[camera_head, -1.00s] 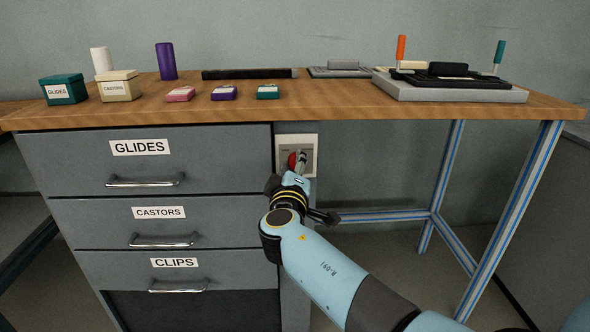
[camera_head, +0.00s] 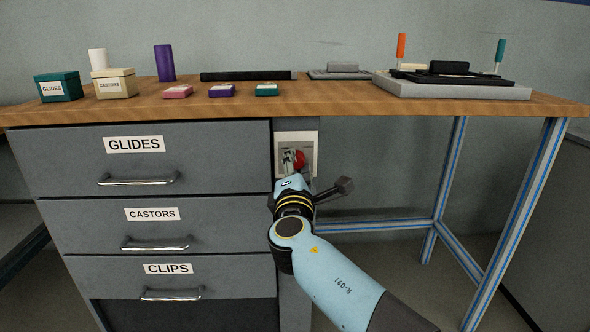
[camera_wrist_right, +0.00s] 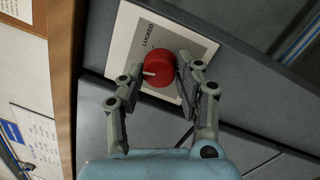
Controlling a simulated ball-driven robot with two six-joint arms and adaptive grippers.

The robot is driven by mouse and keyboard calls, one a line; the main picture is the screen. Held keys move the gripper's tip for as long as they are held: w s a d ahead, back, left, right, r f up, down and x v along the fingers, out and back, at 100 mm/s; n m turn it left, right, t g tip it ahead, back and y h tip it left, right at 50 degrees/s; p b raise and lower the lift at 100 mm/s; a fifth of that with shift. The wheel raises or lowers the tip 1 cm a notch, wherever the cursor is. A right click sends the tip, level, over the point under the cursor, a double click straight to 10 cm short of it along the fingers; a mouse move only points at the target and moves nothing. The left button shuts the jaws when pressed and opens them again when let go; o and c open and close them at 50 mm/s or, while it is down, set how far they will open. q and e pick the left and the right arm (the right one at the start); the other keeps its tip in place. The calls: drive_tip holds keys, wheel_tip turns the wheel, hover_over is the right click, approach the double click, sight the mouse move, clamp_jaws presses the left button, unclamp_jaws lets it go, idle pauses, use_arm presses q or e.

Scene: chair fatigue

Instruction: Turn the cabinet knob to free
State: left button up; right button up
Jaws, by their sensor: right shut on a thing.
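The red cabinet knob (camera_head: 300,159) sits on a pale plate (camera_head: 309,138) fixed on the cabinet's right side, just under the worktop. My right gripper (camera_head: 291,160) is at the knob. In the right wrist view the knob (camera_wrist_right: 160,68) lies between the two fingers of the right gripper (camera_wrist_right: 161,72), which are shut on it. A white pointer mark on the knob points left in that view. The word LOCKED is printed on the plate beside the knob; other lettering is hidden or too small to read. My left gripper is not in view.
The grey cabinet has drawers labelled GLIDES (camera_head: 135,144), CASTORS (camera_head: 152,214) and CLIPS (camera_head: 168,268). The wooden worktop (camera_head: 330,104) holds small boxes, cylinders and a grey fixture (camera_head: 450,91). Under its right half is free room between blue-striped legs (camera_head: 520,215).

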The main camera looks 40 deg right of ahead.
drive_tip(key=n, duration=0.3)
drive_tip(key=shift+s+f+y, duration=0.1)
drive_tip(key=shift+f+y, duration=0.05)
drive_tip(key=shift+y, duration=0.15)
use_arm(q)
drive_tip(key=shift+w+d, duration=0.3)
use_arm(e)
drive_tip(key=shift+n+t, duration=0.5)
drive_tip(key=shift+n, duration=1.4)
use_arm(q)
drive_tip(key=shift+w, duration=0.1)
use_arm(e)
drive_tip(key=shift+f+y, duration=0.1)
drive_tip(key=shift+y, duration=0.3)
drive_tip(key=shift+n, duration=0.3)
drive_tip(key=o, duration=1.1)
drive_tip(key=shift+o, duration=0.2)
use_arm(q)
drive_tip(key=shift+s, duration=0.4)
use_arm(e)
drive_tip(key=v, duration=1.2)
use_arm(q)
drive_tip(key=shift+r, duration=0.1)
